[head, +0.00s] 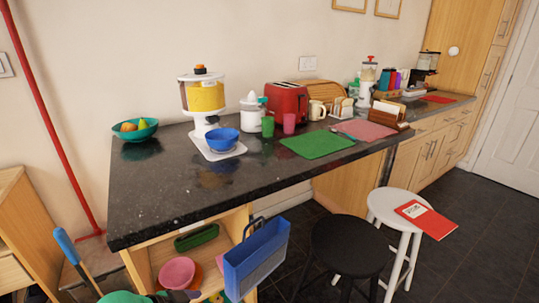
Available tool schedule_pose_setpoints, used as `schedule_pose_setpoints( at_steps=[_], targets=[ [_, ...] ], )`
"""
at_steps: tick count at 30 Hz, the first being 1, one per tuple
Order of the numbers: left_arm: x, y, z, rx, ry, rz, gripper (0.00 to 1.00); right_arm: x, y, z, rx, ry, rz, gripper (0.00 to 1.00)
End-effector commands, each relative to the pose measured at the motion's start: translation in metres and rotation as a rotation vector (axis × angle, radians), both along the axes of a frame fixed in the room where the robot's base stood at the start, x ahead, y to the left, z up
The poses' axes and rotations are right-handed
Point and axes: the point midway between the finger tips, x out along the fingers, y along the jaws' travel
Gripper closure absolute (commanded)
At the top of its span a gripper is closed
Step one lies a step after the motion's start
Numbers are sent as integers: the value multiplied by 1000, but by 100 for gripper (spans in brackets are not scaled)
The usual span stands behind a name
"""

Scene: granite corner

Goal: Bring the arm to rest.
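Neither of my grippers nor my arms can be made out in the head view. The dark granite counter (160,200) runs from the left front toward the back right along the wall. A blue bowl (222,138) sits on a white base below a juice dispenser (203,96) with yellow contents. A teal bowl (135,130) with fruit stands at the counter's left end. A green mat (316,144) and a pink mat (364,130) lie flat toward the right.
A red toaster (287,103) stands near the wall. A blue holder (256,260) hangs at the open shelf below the counter. A black stool (350,245) and a white stool (398,205) bearing a red folder (428,218) stand in front. The counter's left front is bare.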

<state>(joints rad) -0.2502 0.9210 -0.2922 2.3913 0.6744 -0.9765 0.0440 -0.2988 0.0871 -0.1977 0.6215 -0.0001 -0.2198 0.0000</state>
Motion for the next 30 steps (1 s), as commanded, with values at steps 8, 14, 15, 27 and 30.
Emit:
schedule_pose_setpoints(
  at_steps=[8, 14, 15, 27, 30],
  targets=[
    [-43, 32, -31, 83, 142, 303, 0, -1, 10, -1, 13, 2, -3, 50],
    [-99, 66, -53, 158, 327, 539, 0, -2, 11, -1, 15, 3, -2, 50],
    [-113, 72, -57, 171, 372, 586, 0, -2, 10, -1, 14, 3, -1, 50],
    [-118, 72, -201, 216, 452, 564, 0, -3, 6, 40, 7, 5, 1, 50],
    [-144, 75, -248, 229, 482, 556, 0, -3, 5, 54, 7, 5, 1, 50]
  ],
)
